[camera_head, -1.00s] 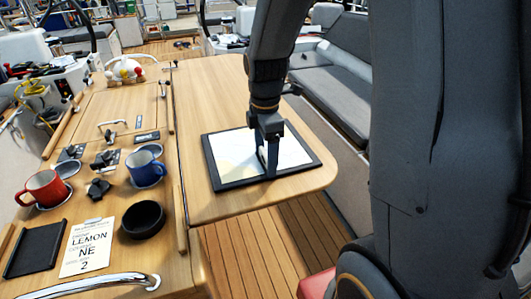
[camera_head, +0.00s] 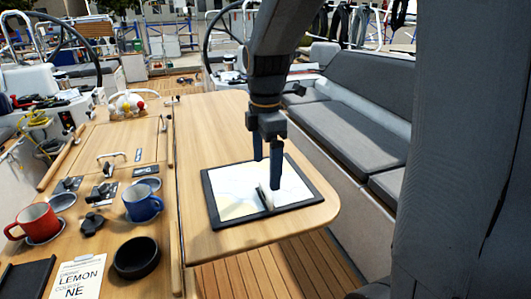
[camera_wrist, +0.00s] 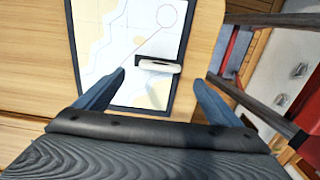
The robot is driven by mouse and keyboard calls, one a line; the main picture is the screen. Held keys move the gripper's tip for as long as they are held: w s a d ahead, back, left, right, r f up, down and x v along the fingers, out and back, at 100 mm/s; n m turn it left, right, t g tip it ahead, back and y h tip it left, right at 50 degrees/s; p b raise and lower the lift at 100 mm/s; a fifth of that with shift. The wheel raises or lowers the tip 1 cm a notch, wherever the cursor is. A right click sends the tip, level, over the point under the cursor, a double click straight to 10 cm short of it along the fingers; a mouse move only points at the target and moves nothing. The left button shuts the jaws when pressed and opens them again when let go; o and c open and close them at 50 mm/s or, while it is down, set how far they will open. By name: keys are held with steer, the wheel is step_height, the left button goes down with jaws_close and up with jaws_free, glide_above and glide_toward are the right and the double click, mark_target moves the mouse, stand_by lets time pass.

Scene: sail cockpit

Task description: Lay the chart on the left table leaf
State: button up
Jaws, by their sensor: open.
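The chart (camera_head: 235,187) lies flat in a dark frame on the wooden table leaf (camera_head: 215,130), near its rounded front end. It also shows in the wrist view (camera_wrist: 120,50), with a pale handle-like piece (camera_wrist: 158,66) standing on it. My gripper (camera_head: 267,180) is above the chart with its fingers pointing down. In the wrist view my gripper (camera_wrist: 160,80) is open, with its fingers apart and the pale piece between and just beyond the tips. Nothing is held.
Left of the leaf, the fixed table top carries a red mug (camera_head: 33,222), a blue mug (camera_head: 143,202), a black round dish (camera_head: 136,258) and a note card (camera_head: 78,277). A grey bench (camera_head: 340,130) runs along the right. The leaf behind the chart is clear.

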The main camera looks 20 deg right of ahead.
step_height(320, 180, up, 5)
steer(key=shift+f+b, duration=0.2)
steer(key=shift+b, duration=0.2)
steer(key=shift+s, duration=0.1)
